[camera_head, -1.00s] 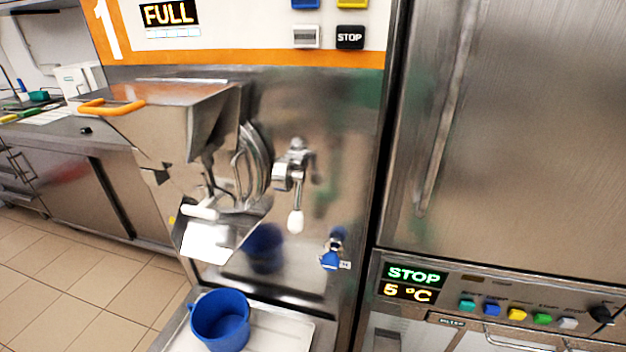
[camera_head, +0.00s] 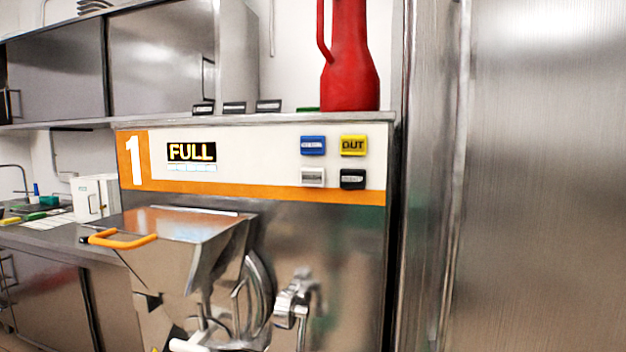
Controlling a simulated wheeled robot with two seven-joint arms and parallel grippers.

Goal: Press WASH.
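Batch freezer 1 has a white and orange control panel (camera_head: 255,150) with a lit display (camera_head: 191,152) reading FULL. Four buttons sit in a two-by-two block at the panel's right: a blue button (camera_head: 313,146), a yellow button (camera_head: 354,145) marked OUT, a silver-grey button (camera_head: 312,178) and a black button (camera_head: 352,179). The labels on the blue, silver-grey and black ones are too blurred to read now, so I cannot tell which one is WASH. Neither of my grippers shows.
A steel hopper (camera_head: 190,240) with an orange handle (camera_head: 120,239) and a tap lever (camera_head: 296,305) project below the panel. A red jug (camera_head: 348,60) stands on top of the machine. A tall steel cabinet (camera_head: 545,180) is at the right, a counter (camera_head: 45,235) at the left.

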